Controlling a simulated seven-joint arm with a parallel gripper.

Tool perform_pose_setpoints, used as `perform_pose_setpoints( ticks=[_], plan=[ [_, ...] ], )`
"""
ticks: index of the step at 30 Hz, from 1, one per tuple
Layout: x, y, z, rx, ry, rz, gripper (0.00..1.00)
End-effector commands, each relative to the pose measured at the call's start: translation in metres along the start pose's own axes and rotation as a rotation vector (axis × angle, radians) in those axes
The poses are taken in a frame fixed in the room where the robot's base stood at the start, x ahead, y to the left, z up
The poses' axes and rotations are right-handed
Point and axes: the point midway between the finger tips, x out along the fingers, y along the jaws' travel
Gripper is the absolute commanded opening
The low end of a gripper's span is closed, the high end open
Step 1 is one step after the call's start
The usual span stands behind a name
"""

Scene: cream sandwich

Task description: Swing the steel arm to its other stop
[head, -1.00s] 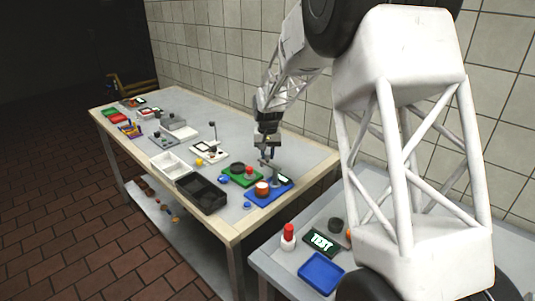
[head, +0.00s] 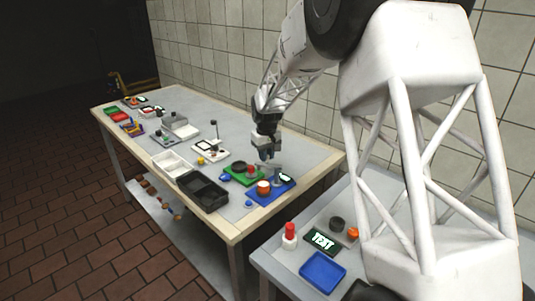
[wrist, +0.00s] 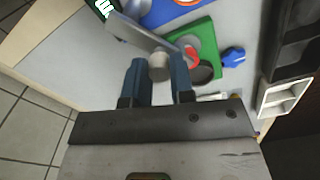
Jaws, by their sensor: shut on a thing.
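The steel arm (wrist: 137,36) is a flat grey bar with a round grey knob (wrist: 159,66) at its near end in the wrist view. My gripper (wrist: 159,72) is shut on the knob, with a blue finger on either side. In the head view my gripper (head: 267,156) is over the far part of the blue board (head: 283,190), where the steel arm (head: 277,175) is small and partly hidden. An orange and white round part (head: 263,188) is on the same board. The stops cannot be made out.
A green board (head: 240,180) with a dark ring and red part lies left of the blue board. A black tray (head: 203,192) and white tray (head: 167,163) stand along the front edge. A side table (head: 268,262) holds a blue tray (head: 322,271).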

Motion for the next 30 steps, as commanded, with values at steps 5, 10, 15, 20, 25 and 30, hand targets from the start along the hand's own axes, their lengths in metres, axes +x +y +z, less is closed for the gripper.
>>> perform_pose_setpoints(
  ticks=[5, 10, 15, 20, 25, 30],
  plan=[
    [0.0, -0.005, 0.006, -0.168, 0.0, 0.0, 0.0],
    [-0.001, -0.008, 0.011, -0.33, 0.001, 0.0, 0.0],
    [-0.001, -0.01, 0.017, -0.491, 0.0, 0.0, 0.0],
    [-0.001, -0.011, 0.023, -0.643, 0.0, 0.0, 0.0],
    [0.0, -0.012, 0.029, -0.798, 0.0, 0.0, 0.0],
    [-0.001, -0.011, 0.034, -0.928, 0.0, 0.0, 0.0]
  ],
)
